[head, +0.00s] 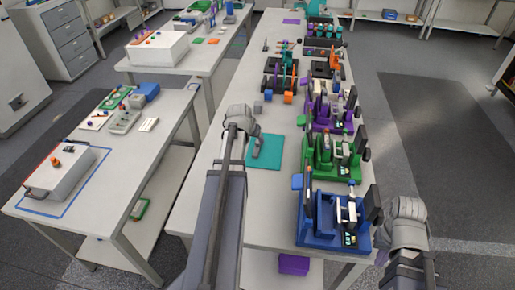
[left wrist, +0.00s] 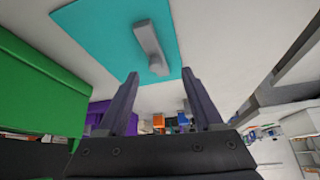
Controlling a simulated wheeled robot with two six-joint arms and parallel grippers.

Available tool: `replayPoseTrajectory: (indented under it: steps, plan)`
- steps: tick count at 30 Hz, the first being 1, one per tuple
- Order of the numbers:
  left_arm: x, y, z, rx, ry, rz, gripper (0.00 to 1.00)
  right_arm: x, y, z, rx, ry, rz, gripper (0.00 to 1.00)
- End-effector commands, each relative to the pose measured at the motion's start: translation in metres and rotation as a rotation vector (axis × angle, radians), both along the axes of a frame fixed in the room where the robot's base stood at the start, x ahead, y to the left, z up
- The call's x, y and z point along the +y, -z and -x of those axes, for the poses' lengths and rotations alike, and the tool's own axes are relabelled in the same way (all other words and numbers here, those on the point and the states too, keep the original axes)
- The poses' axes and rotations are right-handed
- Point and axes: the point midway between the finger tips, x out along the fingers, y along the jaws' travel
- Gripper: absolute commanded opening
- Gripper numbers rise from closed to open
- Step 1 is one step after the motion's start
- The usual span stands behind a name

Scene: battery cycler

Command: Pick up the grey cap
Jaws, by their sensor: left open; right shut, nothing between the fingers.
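A grey elongated piece with a rounded end, which looks like the grey cap (left wrist: 150,45), lies on a teal mat (left wrist: 95,35) in the left wrist view. My left gripper (left wrist: 160,75) is open, with its two dark fingers apart and the rounded end of the piece showing between and beyond their tips. Nothing is held in it. In the head view, my left arm reaches to the teal mat (head: 267,155), and the piece is hard to make out there. My right gripper (head: 388,256) is low at the right, beside the table edge, shut and empty; its fingers are barely visible.
Blue (head: 333,222), green (head: 330,160) and purple (head: 322,115) fixtures stand along the table's right side. The white tabletop left of the blue fixture is clear.

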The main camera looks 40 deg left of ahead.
Motion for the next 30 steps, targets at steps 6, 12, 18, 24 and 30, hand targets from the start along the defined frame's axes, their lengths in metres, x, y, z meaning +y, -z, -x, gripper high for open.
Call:
replayPoseTrajectory:
  steps: [6,12,18,24,30]
  plan:
    - [0.001,0.019,-0.01,0.0,0.001,0.0,0.68,0.0,0.019,0.0,0.0,0.0,0.0,0.0]
    - [0.004,0.042,-0.023,0.0,0.0,0.0,0.68,0.0,0.042,0.0,0.0,0.0,0.0,0.0]
    - [0.004,0.044,-0.026,0.0,0.0,0.0,0.68,0.0,0.044,0.0,0.0,0.0,0.0,0.0]
    - [0.004,0.043,-0.026,0.0,0.0,0.0,0.6,0.0,0.043,0.0,0.0,0.0,0.0,0.0]
    - [0.004,0.043,-0.026,0.0,0.0,0.0,0.37,0.0,0.043,0.0,0.0,0.0,0.0,0.0]
